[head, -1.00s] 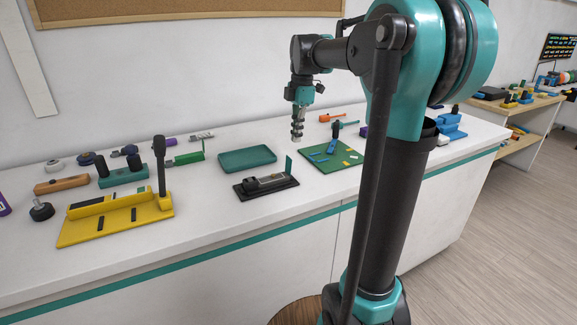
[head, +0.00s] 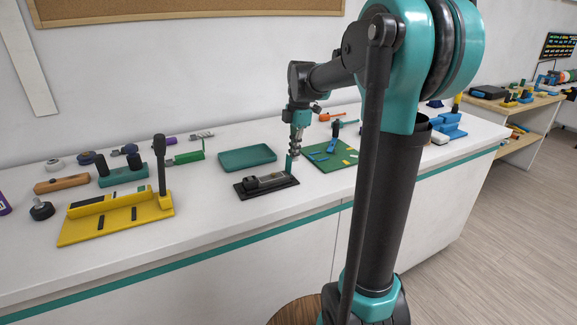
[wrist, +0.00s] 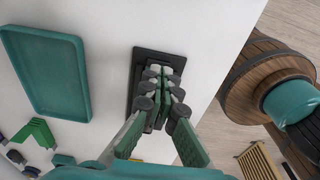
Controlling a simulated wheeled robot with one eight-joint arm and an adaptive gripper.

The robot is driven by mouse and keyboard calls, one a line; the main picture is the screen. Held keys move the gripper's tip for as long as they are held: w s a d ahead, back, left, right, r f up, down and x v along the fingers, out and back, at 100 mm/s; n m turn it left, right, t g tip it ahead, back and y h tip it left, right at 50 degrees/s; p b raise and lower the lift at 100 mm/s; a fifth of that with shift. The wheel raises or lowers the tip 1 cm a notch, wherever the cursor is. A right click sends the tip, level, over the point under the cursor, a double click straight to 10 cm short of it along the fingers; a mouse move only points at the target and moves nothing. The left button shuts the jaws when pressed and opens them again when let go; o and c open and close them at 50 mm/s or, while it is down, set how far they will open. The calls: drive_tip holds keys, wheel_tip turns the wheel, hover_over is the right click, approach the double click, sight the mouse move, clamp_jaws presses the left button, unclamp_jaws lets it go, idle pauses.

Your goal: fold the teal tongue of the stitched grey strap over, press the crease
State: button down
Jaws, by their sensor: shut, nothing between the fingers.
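The grey strap (head: 264,184) lies on a black base plate (head: 245,194) on the white bench in the head view. Its teal tongue (head: 289,165) stands upright at the right end of the base. My gripper (head: 293,157) is shut and empty, pointing down right beside the tongue; I cannot tell whether it touches. In the wrist view my gripper (wrist: 160,82) covers most of the strap, and only the dark base plate (wrist: 142,54) shows clearly around the fingers. The tongue is not clearly distinguishable there.
A teal tray (head: 247,159) lies behind the base, and a green board (head: 332,162) with small parts lies to its right. A yellow fixture (head: 120,217) with a black upright handle stands at the left. Bare bench lies in front of the base.

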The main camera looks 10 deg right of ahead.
drive_tip(key=shift+s+a+r, duration=0.1)
drive_tip(key=shift+a+r, duration=0.1)
idle(0.3)
drive_tip(key=shift+s+a+r, duration=0.15)
drive_tip(key=shift+a, duration=0.4)
drive_tip(key=shift+s+a, duration=0.15)
drive_tip(key=shift+a, duration=0.15)
